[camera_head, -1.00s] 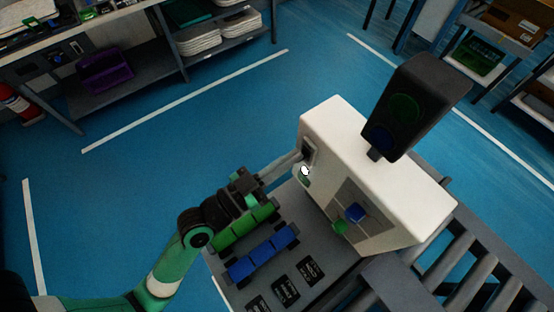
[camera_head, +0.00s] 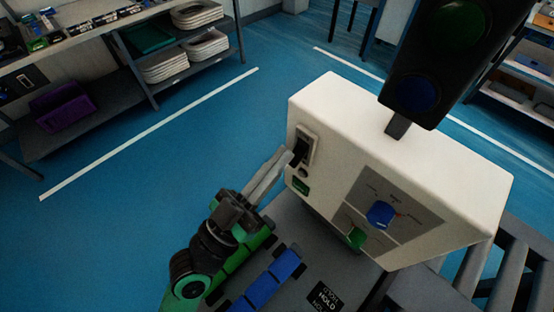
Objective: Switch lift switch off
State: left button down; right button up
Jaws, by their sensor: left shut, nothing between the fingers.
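The lift switch looks to be the black rocker (camera_head: 299,150) in a light frame on the left part of the white control box's front. A small green label (camera_head: 300,187) sits below it. Which way the rocker is tipped is hard to tell. My left gripper (camera_head: 286,156) is shut and empty, its fingertips right at the rocker's left side. Whether they touch it I cannot tell. My right gripper is not in view.
The white box (camera_head: 420,135) also carries a blue knob (camera_head: 381,214) and a green knob (camera_head: 356,238). A dark signal light (camera_head: 437,60) stands on top. Blue floor is free at left.

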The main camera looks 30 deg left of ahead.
pick_arm(q)
jog(key=f+b+v, duration=0.1)
jog(key=b+v, duration=0.4)
jog(key=v, duration=0.4)
jog(key=shift+b, duration=0.4)
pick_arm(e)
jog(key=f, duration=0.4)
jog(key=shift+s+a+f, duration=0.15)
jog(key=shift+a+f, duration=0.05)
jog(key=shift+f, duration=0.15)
